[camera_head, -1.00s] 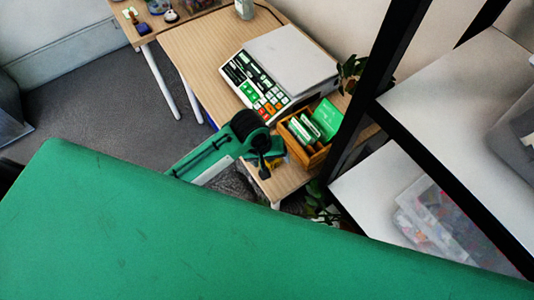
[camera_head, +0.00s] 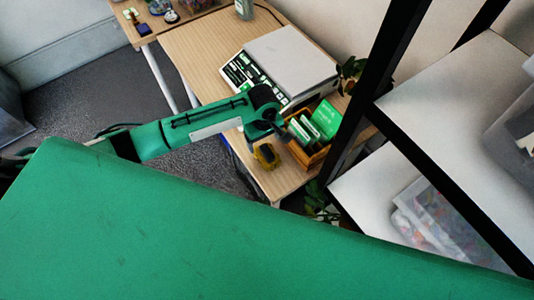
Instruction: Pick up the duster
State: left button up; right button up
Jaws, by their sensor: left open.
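No object in the head view is clearly a duster. A small yellow and dark object (camera_head: 267,156) lies on the wooden table (camera_head: 208,52) near its front corner; I cannot tell whether it is the duster. My left gripper (camera_head: 278,127) is over the table, just above that object in the picture and apart from it, left of the wooden box. Its jaws are open and I see nothing held, though the fingers are small and dark. My right gripper is out of view.
A scale (camera_head: 290,58) stands behind my left gripper. A wooden box (camera_head: 312,157) with green cards is close on its right. A black-framed shelf (camera_head: 372,90) with plastic bins rises at the right. A potted plant (camera_head: 350,70) is behind the box.

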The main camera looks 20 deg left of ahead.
aim_at(267, 151)
pick_arm(q)
jog(key=shift+f, duration=0.85)
jog(key=f, duration=0.1)
jog(key=f+p, duration=0.1)
jog(key=f, duration=0.1)
jog(key=d+f, duration=0.1)
jog(key=shift+s+d+f, duration=0.1)
jog(key=shift+s+f, duration=0.15)
jog(key=shift+f, duration=0.05)
jog(key=shift+f+p, duration=0.3)
jog(key=shift+f, duration=0.05)
jog(key=shift+c, duration=0.2)
jog(key=c, duration=1)
jog(key=shift+c, duration=0.2)
